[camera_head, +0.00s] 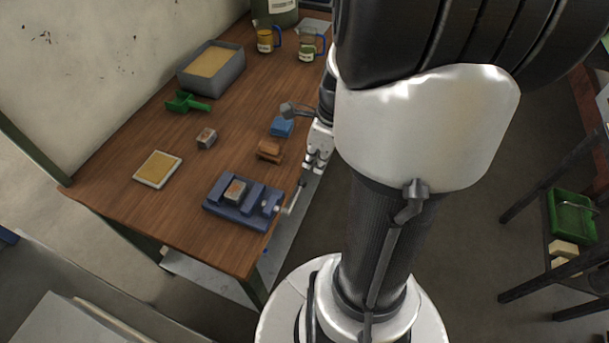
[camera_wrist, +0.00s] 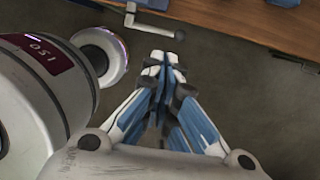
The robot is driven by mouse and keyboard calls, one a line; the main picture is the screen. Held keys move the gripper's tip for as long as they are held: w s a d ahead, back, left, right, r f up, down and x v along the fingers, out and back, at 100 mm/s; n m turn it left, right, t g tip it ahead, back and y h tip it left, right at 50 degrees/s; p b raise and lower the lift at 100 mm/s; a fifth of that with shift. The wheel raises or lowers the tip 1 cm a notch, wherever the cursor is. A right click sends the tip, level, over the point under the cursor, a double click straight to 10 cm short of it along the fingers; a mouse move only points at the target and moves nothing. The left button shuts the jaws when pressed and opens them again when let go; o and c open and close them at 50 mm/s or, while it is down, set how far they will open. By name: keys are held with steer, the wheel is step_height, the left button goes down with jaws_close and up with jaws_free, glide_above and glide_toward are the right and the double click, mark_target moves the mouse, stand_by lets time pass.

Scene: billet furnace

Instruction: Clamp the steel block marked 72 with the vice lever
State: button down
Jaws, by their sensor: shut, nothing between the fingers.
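A blue vice (camera_head: 252,208) stands near the front right edge of the wooden bench. A steel block (camera_head: 235,190) with a rusty face sits in the vice, between its jaws; I cannot read its marking. The vice lever (camera_head: 289,203) is a grey crank that sticks out past the bench edge on the right. The lever also shows at the top of the wrist view (camera_wrist: 152,24). My gripper (camera_head: 313,163) hangs beside the bench edge, beyond the lever and apart from it. In the wrist view my gripper (camera_wrist: 162,62) is shut and empty, with the floor under it.
Another block (camera_head: 206,138) lies mid-bench near a yellow-topped tray (camera_head: 158,169). A brown object (camera_head: 269,150), a blue object (camera_head: 282,126), a green scoop (camera_head: 186,102) and a grey bin (camera_head: 212,68) also stand there. Jugs (camera_head: 266,38) stand at the back. A dark rack (camera_head: 555,225) is at right.

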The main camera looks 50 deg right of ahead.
mark_target(296, 196)
step_height(296, 196, down, 13)
steer(key=w+a+b, duration=0.1)
steer(key=w+b, duration=0.1)
steer(key=b, duration=0.4)
steer(key=shift+w+f, duration=0.2)
